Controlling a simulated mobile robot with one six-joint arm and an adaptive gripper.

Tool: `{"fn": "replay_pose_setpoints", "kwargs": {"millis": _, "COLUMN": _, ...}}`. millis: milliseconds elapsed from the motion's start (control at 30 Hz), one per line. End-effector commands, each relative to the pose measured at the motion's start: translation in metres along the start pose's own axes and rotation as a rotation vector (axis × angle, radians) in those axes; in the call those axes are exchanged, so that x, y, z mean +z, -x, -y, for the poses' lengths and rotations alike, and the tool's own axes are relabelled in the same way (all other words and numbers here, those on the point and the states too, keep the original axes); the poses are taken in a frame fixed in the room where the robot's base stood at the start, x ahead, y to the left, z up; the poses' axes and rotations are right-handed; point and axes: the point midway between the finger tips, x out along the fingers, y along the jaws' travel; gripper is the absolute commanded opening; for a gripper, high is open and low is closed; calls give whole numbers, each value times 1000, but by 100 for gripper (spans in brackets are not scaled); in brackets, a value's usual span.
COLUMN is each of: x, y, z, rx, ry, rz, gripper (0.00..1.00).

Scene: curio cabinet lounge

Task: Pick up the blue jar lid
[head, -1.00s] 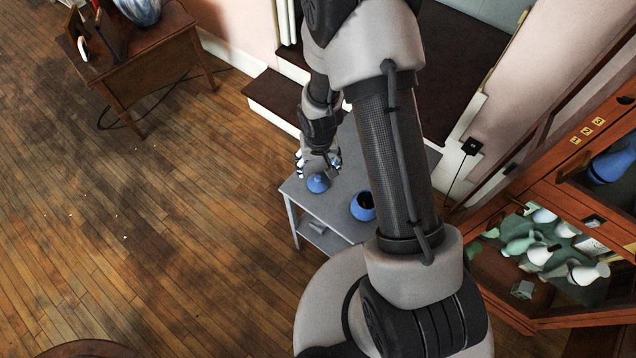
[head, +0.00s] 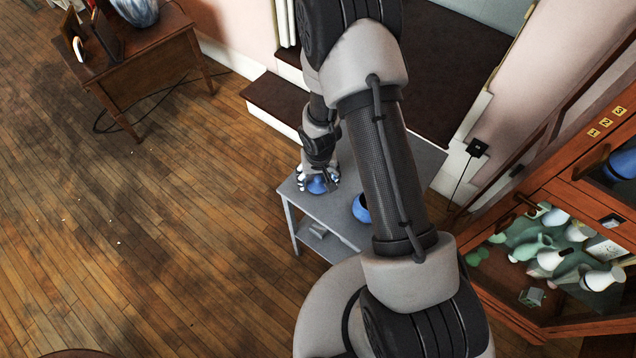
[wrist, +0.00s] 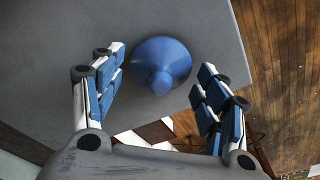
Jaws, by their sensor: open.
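The blue jar lid (wrist: 161,66) is a round, cone-like lid with a knob, lying on the grey table (wrist: 190,22) near its edge. In the head view the lid (head: 317,185) sits near the table's left corner, partly covered by my gripper. My gripper (wrist: 160,92) is open, with its fingers on either side of the lid and apart from it in the wrist view. The blue jar (head: 361,208) stands on the same table to the right, partly hidden behind my arm.
A grey item (head: 318,229) lies on the table's lower shelf. A wooden cabinet (head: 560,215) with vases stands at the right. Dark steps (head: 275,100) lie behind the table. A wooden desk (head: 140,70) is at the upper left.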

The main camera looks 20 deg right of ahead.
Motion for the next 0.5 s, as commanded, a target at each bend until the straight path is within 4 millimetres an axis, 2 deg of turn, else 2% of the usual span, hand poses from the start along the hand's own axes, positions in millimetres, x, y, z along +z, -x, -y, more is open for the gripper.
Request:
{"fn": "replay_pose_setpoints", "kwargs": {"millis": 67, "x": 0, "y": 1, "z": 0, "rx": 0, "ry": 0, "rz": 0, "gripper": 66}}
{"fn": "replay_pose_setpoints", "kwargs": {"millis": 500, "x": 0, "y": 1, "z": 0, "rx": 0, "ry": 0, "rz": 0, "gripper": 36}}
